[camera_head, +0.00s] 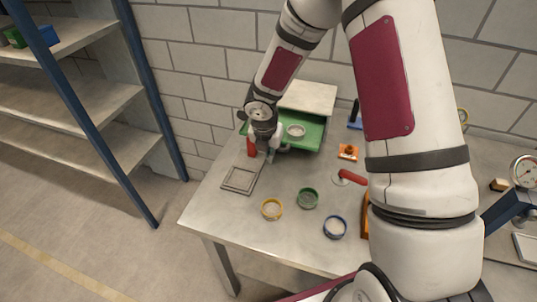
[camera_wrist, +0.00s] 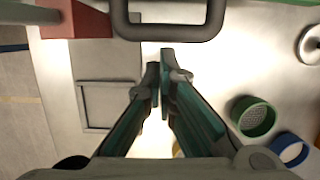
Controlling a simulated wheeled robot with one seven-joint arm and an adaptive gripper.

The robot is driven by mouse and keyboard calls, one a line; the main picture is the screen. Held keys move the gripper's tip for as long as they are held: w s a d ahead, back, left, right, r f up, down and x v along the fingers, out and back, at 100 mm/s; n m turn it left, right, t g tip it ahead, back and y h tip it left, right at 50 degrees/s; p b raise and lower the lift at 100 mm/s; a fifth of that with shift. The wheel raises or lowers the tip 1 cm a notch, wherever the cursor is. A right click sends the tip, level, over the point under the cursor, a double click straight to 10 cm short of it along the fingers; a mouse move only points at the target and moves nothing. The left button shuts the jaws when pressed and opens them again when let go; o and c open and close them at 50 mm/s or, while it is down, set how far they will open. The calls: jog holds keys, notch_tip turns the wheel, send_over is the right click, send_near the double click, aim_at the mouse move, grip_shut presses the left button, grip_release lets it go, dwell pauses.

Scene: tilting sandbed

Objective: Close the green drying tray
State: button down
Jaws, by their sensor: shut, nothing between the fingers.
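The green drying tray (camera_head: 312,136) is pulled out from under a pale-topped box (camera_head: 308,97) at the back of the table. A small round pale dish (camera_head: 296,130) sits in it. The tray's dark grey handle (camera_wrist: 170,32) crosses the top of the wrist view, and a thin green strip shows at that view's top edge. My gripper (camera_head: 268,155) is beside the tray's front, over the table. In the wrist view my gripper's fingertips (camera_wrist: 160,58) are together and empty, just below the handle bar in the picture. Whether they touch it I cannot tell. My wrist hides the tray's left front.
A red block (camera_head: 251,147) stands left of my gripper. A square frame (camera_head: 240,179) lies near the table's left edge. Yellow (camera_head: 271,209), green (camera_head: 308,198) and blue (camera_head: 335,227) rings stand in front. A blue-posted shelf (camera_head: 75,90) is left.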

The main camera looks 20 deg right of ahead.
jog(key=shift+w, duration=0.1)
jog(key=w+d+b, duration=0.1)
jog(key=w+d, duration=0.1)
jog(key=w, duration=0.1)
jog(key=w+d+b, duration=0.2)
jog(key=w+d, duration=0.1)
jog(key=w, duration=0.1)
jog(key=w+d+b, duration=0.2)
jog(key=w, duration=0.1)
jog(key=shift+w+d+f, duration=0.1)
jog(key=shift+w+d, duration=0.05)
jog(key=shift+d, duration=0.05)
jog(key=shift+w+d, duration=0.3)
